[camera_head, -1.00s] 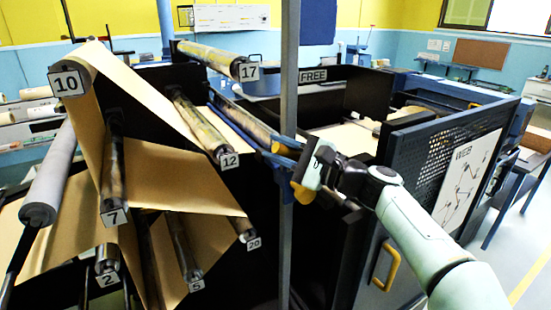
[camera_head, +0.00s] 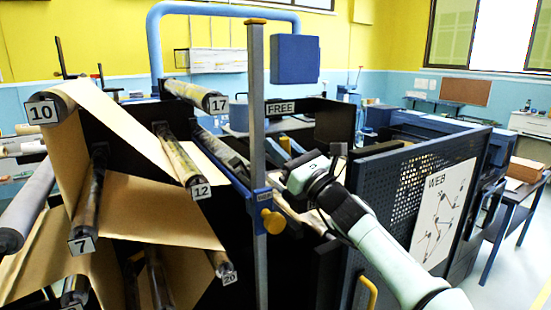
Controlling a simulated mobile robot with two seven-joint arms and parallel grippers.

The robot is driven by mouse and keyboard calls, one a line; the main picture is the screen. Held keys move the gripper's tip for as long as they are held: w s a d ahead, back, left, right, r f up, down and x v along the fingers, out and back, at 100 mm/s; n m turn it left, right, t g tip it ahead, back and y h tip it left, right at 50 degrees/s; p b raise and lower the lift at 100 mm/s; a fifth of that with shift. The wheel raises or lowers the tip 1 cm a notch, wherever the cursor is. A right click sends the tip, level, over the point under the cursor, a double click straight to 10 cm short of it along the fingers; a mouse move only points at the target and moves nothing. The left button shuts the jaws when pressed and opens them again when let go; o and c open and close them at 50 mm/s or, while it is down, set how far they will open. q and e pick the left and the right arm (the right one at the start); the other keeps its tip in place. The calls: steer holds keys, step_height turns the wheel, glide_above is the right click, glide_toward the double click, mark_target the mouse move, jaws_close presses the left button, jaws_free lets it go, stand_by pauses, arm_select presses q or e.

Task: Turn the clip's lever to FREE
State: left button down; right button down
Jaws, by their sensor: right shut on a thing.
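The upright grey post (camera_head: 257,110) stands in front of the machine. A blue clip (camera_head: 262,195) with a small WEB label sits around it, and a yellow knob (camera_head: 273,221) shows just below the label. A FREE sign (camera_head: 281,107) is on the dark panel behind, right of the post. My right gripper (camera_head: 290,186) is at the clip's right side, close to the post. It is shut on the clip's lever, which its fingers and body mostly hide. The lever's exact angle cannot be told. My left gripper is not in view.
Numbered rollers, among them roller 12 (camera_head: 178,157), and brown kraft paper (camera_head: 125,125) fill the left. A perforated panel with a WEB diagram (camera_head: 441,212) stands right of my right arm. A blue box (camera_head: 295,59) hangs above the FREE sign. Floor is free at far right.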

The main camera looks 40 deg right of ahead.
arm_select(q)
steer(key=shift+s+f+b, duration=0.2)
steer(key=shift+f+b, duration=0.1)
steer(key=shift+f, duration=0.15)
arm_select(e)
steer(key=shift+s+d+m+h, duration=0.1)
steer(key=shift+d+m+h, duration=0.7)
steer(key=shift+m, duration=0.4)
steer(key=shift+r+t, duration=0.1)
steer(key=shift+t, duration=0.2)
steer(key=c, duration=1)
jaws_free()
steer(key=shift+o, duration=0.2)
steer(key=shift+s+f+b, duration=0.35)
steer(key=shift+s, duration=0.05)
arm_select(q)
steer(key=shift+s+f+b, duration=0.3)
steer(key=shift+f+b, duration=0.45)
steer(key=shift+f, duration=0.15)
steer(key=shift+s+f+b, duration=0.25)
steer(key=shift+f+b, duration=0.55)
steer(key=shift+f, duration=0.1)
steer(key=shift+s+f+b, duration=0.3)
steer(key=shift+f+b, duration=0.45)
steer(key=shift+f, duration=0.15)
arm_select(e)
steer(key=a+v, duration=0.1)
steer(key=v, duration=1.1)
steer(key=shift+s+d, duration=0.3)
steer(key=shift+d, duration=0.2)
